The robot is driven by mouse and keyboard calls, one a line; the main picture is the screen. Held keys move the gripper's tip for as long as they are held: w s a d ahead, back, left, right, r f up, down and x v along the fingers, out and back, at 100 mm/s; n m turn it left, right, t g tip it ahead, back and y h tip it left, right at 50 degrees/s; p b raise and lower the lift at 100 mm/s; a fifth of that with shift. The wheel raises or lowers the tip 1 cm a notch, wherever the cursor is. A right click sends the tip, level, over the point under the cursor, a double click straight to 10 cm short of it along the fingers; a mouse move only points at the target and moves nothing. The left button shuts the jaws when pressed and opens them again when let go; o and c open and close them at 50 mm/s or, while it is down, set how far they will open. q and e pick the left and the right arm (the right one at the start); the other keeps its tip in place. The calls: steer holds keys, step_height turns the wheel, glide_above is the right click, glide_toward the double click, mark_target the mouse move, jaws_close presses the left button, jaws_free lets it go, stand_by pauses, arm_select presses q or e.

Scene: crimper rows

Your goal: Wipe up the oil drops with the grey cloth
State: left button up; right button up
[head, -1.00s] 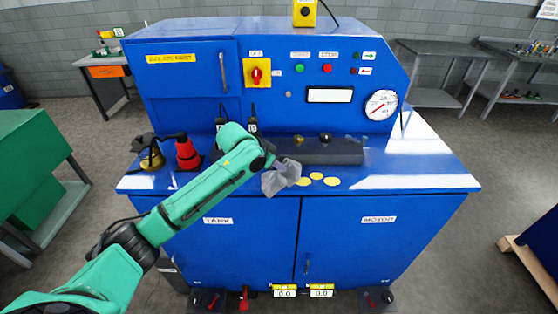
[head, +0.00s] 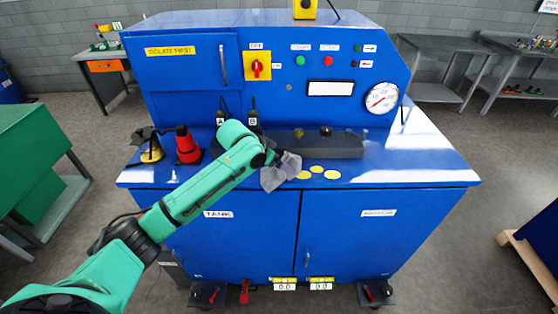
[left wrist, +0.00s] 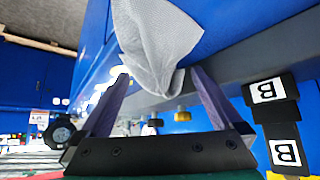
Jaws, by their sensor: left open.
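The grey cloth (head: 272,178) is at the front edge of the blue machine's ledge, left of the oil drops. My left gripper (head: 275,160) is at the cloth. In the left wrist view, the open fingers (left wrist: 158,76) stand on either side of the cloth's narrow end, and the cloth (left wrist: 160,35) spreads out beyond them. I cannot tell whether either finger touches it. Several yellow oil drops (head: 317,169) lie on the ledge just right of the cloth; the cloth may hide more. My right gripper is not in view.
A dark block (head: 340,147) with knobs stands behind the drops. Plugs marked A and B (head: 253,119) are behind my arm. The ledge's right side (head: 425,160) is clear.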

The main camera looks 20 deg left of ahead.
arm_select(q)
steer(key=shift+f, duration=0.9)
steer(key=shift+c, duration=0.2)
steer(key=shift+s, duration=0.1)
jaws_close()
